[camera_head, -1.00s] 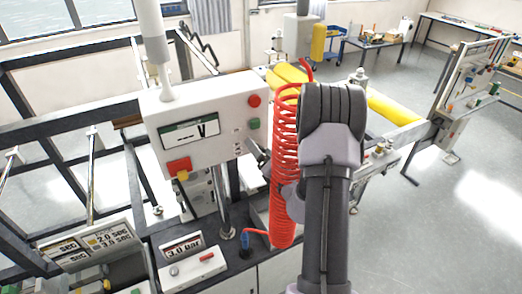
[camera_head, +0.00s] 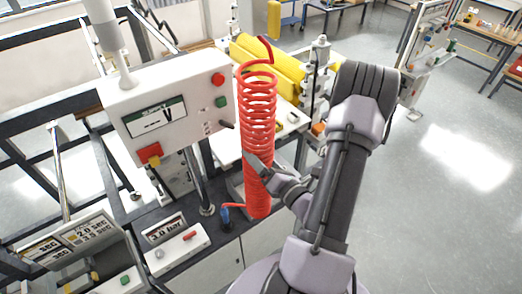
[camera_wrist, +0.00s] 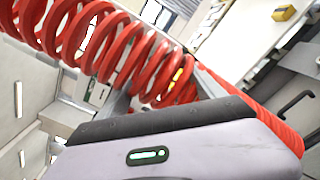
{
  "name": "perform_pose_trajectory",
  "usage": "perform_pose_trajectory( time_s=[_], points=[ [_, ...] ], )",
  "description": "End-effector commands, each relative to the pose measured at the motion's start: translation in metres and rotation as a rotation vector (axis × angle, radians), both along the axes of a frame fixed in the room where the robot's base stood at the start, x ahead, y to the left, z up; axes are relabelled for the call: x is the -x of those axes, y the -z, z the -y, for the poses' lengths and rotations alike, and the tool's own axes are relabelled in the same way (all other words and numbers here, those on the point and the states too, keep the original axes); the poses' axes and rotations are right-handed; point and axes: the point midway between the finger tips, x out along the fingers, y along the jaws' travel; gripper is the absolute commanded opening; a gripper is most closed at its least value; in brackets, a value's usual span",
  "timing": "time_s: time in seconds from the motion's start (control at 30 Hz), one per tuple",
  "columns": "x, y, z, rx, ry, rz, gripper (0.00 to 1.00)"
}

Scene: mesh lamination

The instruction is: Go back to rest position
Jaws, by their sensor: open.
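My arm rises on the right side of the head view, bent at the elbow. My gripper (camera_head: 262,168) is partly visible beside the lower part of a red coiled hose (camera_head: 258,110). In the wrist view, the pale gripper body fills the bottom, and its grey fingers (camera_wrist: 160,92) stand apart near the red coil (camera_wrist: 120,45). I see no object held between them. I cannot tell whether the fingers touch the coil.
A white control box (camera_head: 170,105) with red and green buttons stands left of the coil. A pressure panel (camera_head: 175,240) sits on the dark bench below. Yellow rollers (camera_head: 268,65) lie behind the coil. Open grey floor (camera_head: 450,200) extends to the right.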

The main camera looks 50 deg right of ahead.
Motion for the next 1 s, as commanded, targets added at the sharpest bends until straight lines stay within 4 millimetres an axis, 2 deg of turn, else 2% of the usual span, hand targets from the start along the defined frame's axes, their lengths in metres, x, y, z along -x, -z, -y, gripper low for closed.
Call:
perform_pose_trajectory(
  time_s=[0.17,0.5,0.57,0.63,0.67,0.7,0.77,0.8,0.87,0.9,0.97,1.0],
  points=[
    [0.008,0.001,-0.003,0.0,0.0,0.001,0.78],
    [0.007,0.002,-0.003,0.002,-0.004,0.002,0.78],
    [0.0,0.004,-0.011,0.023,-0.046,0.008,0.78],
    [-0.019,0.007,-0.042,0.101,-0.192,0.026,0.78],
    [-0.029,0.009,-0.064,0.153,-0.288,0.037,0.78],
    [-0.04,0.013,-0.101,0.239,-0.443,0.052,0.78],
    [-0.045,0.025,-0.167,0.399,-0.704,0.073,0.78],
    [-0.04,0.038,-0.209,0.515,-0.878,0.086,0.78],
    [-0.019,0.065,-0.266,0.71,-1.132,0.101,0.78],
    [0.0,0.088,-0.298,0.862,-1.296,0.11,0.78],
    [0.033,0.129,-0.331,1.114,-1.521,0.124,0.78],
    [0.053,0.158,-0.343,1.297,-1.651,0.132,0.78]
  ],
)
